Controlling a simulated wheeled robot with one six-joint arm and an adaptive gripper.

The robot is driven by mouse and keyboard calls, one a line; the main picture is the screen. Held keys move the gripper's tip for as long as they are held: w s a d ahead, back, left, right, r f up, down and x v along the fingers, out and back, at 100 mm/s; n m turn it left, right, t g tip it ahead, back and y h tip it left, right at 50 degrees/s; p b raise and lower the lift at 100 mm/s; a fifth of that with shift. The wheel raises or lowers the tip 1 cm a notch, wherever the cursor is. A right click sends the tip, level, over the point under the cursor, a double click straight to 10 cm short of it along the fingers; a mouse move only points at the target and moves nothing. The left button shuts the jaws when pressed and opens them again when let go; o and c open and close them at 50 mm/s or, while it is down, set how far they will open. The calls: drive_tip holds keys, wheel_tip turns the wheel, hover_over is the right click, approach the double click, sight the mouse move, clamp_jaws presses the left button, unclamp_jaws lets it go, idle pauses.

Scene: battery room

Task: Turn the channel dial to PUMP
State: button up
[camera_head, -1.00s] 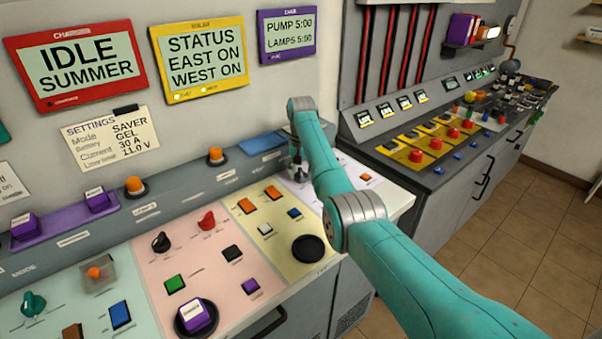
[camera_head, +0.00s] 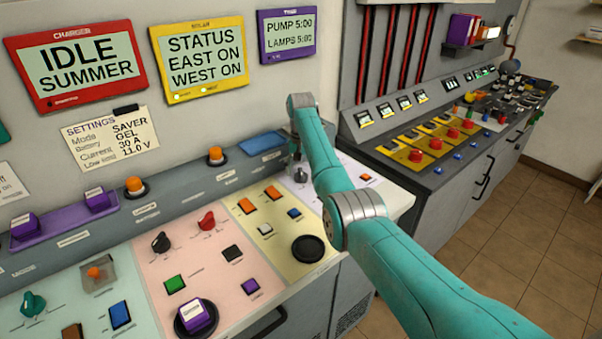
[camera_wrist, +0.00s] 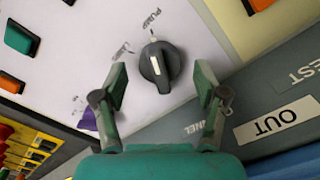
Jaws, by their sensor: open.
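The channel dial (camera_wrist: 160,66) is a dark round knob with a white line on the pale panel in the wrist view. The line runs nearly up and down the picture, its upper end toward the tick below the PUMP label (camera_wrist: 151,18). A second, blurred label, probably LAMPS (camera_wrist: 122,52), lies to its left. My gripper (camera_wrist: 161,76) is open, with one finger on each side of the dial and visible gaps between. In the head view, my gripper (camera_head: 298,166) is over the pale panel at the right end of the console, and the dial is hard to make out there.
The purple-framed display (camera_head: 287,36) reads PUMP 5:00 and LAMPS 5:00. In the wrist view, a green button (camera_wrist: 19,37) and an orange button (camera_wrist: 10,82) lie left of the dial. A grey ledge with an OUT label (camera_wrist: 279,119) is at lower right.

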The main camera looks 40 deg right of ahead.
sight(301, 171)
wheel_tip(301, 171, up, 11)
idle(0.3)
drive_tip(key=shift+f, duration=0.1)
idle(0.4)
